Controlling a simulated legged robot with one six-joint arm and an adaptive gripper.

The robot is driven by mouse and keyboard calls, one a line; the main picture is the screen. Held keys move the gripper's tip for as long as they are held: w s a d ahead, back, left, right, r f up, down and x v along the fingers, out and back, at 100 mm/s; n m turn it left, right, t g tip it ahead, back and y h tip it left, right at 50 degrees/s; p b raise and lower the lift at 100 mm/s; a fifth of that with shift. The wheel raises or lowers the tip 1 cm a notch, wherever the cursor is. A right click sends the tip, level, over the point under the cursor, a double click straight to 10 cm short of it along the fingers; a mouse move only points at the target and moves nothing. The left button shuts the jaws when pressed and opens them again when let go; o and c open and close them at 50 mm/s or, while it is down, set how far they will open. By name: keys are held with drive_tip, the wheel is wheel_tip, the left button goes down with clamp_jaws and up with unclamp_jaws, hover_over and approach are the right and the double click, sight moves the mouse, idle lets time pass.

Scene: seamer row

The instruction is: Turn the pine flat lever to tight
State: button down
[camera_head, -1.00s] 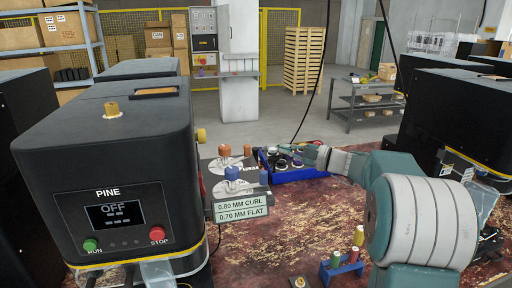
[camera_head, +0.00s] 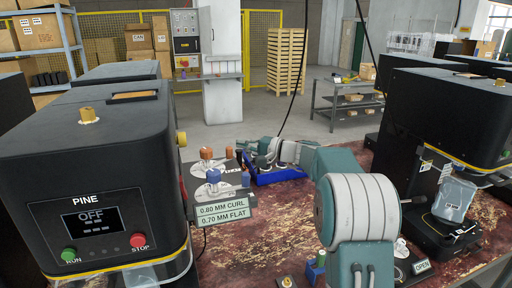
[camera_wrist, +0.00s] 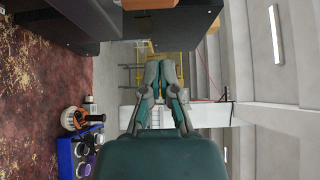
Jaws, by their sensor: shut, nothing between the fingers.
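The PINE machine (camera_head: 90,165) is a black box at the left, its display reading OFF. Beside it, a dark plate holds a blue-knobbed lever (camera_head: 214,180) in front and an orange-knobbed lever (camera_head: 206,156) behind. A green label (camera_head: 222,211) reads 0.80 MM CURL over 0.70 MM FLAT; I cannot tell which lever is the flat one. My gripper (camera_head: 243,146) is to the right of and behind the levers, apart from the blue one. In the wrist view my gripper (camera_wrist: 163,68) is shut and empty, its fingertips together. An orange-knobbed part (camera_wrist: 77,120) shows at the lower left there.
A blue tray (camera_head: 278,176) with dark round parts lies just below my gripper; it also shows in the wrist view (camera_wrist: 65,160). Another black machine (camera_head: 445,110) stands at the right, with an OPEN sign (camera_head: 422,267) in front. The worn red table (camera_head: 265,222) is clear in the middle.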

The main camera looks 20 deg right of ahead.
drive_tip(key=shift+s+a, duration=1.25)
drive_tip(key=shift+a, duration=0.15)
drive_tip(key=shift+s, duration=0.1)
